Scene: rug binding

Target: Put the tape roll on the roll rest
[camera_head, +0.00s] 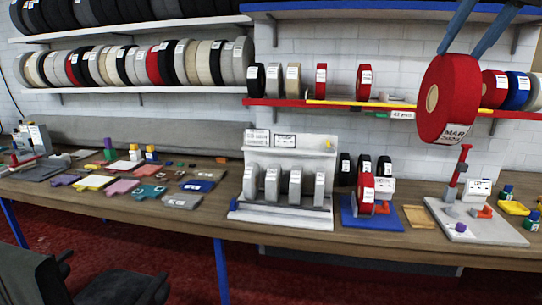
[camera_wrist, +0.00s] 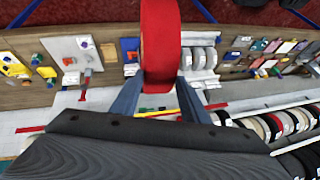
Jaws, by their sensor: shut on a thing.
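A large red tape roll with a white label (camera_head: 452,105) hangs upright in the air at the right of the head view. My gripper (camera_head: 460,54) is shut on its upper rim, with one blue finger on each side. In the wrist view the roll (camera_wrist: 160,35) stands between the fingers of my gripper (camera_wrist: 162,78). The roll is above the bench and apart from it. Below and to the left, a blue base (camera_head: 390,222) on the bench carries a smaller-looking red roll (camera_head: 364,196). I cannot tell for sure which fixture is the roll rest.
A white rack (camera_head: 290,145) with several grey rolls stands left of the blue base. A grey plate (camera_head: 490,233) with a red-handled lever (camera_head: 460,165) lies below the held roll. A red shelf (camera_head: 280,102) with rolls runs behind. Coloured samples fill the bench's left.

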